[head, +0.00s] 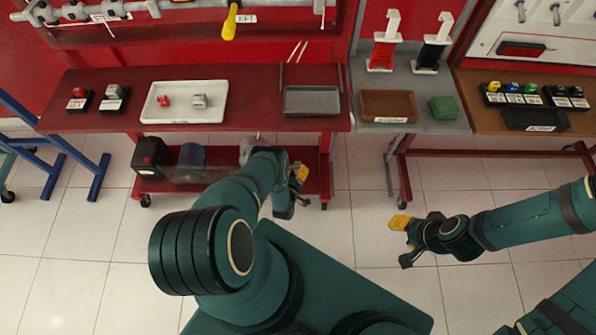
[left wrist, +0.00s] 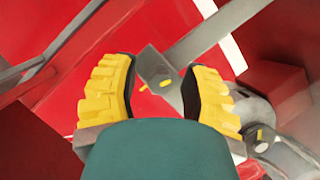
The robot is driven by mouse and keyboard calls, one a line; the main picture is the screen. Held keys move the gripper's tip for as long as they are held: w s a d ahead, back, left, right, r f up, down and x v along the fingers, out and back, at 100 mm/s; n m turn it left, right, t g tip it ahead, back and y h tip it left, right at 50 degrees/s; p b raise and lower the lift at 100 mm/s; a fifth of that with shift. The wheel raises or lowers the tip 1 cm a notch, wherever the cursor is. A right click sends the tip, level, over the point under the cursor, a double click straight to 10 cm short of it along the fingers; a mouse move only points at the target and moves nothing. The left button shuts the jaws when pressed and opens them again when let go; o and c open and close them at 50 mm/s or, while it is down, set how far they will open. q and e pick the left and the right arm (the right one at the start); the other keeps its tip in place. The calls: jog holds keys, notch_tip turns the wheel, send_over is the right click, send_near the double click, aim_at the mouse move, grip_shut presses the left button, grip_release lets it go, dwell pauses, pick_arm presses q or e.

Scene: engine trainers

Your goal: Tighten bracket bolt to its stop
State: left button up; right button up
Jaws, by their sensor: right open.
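A small grey bracket plate (left wrist: 155,68) shows in the left wrist view, joined to a grey bar. A small bolt-like part with a yellow mark (left wrist: 166,83) sits on it; I cannot tell how far in it is. My left gripper (head: 299,176) is low in front of the red cart in the head view. In the left wrist view its two yellow fingers (left wrist: 160,88) stand apart with nothing clearly held between them, and the bracket lies beyond the gap. My right gripper (head: 401,242) is open and empty above the tiled floor at the right.
A red table (head: 250,113) holds a white tray (head: 185,117) with small parts and a grey tray (head: 312,100). A brown tray (head: 390,105) and green block (head: 444,107) are on the grey table. The floor before the right gripper is clear.

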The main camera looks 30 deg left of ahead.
pick_arm(q)
grip_shut()
jog(key=m+g+y, duration=0.1)
jog(key=m, duration=0.1)
jog(key=shift+m, duration=0.4)
jog(key=shift+m+g+y, duration=0.5)
jog(key=shift+m+y, duration=0.1)
jog(key=shift+m, duration=0.3)
jog(key=shift+o, duration=1.3)
grip_release()
